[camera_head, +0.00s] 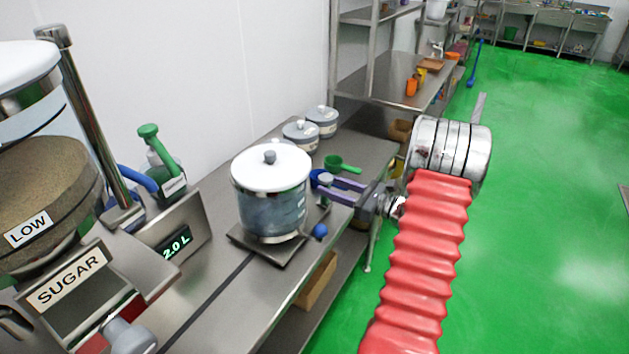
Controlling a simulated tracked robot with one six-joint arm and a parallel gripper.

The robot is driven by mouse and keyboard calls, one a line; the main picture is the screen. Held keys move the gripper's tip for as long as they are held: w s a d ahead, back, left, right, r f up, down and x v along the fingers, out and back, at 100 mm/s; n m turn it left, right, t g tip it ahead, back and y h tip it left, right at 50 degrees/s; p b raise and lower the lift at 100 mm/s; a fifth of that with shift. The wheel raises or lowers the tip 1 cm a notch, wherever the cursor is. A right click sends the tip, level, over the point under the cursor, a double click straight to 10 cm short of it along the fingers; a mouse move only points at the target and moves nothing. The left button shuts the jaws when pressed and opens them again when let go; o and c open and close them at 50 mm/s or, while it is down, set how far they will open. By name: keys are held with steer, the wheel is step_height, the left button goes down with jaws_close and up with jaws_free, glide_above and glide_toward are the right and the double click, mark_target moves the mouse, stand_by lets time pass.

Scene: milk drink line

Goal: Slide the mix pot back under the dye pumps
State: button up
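The mix pot (268,205), a clear vessel with a white lid and grey knob, stands upright on a dark square plate (270,250) on the steel counter. Bluish liquid seems to show through its wall. My gripper (322,186) is at the pot's right side, with two purple fingers spaced apart and pointing at it. A blue part and a grey part show at the fingertips. I cannot tell whether the fingers hold a part of the pot. A blue ball (319,231) shows just below. I cannot make out any dye pumps.
A display reading 2.0 L (177,246) and a green-topped bottle (160,165) stand left of the pot. The sugar hopper (40,220) fills the left edge. Two lidded grey tubs (301,136) and a green scoop (340,164) sit behind. Bare counter lies in front.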

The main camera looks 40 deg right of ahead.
steer(key=shift+x, duration=3.1)
steer(key=shift+c, duration=0.4)
jaws_close()
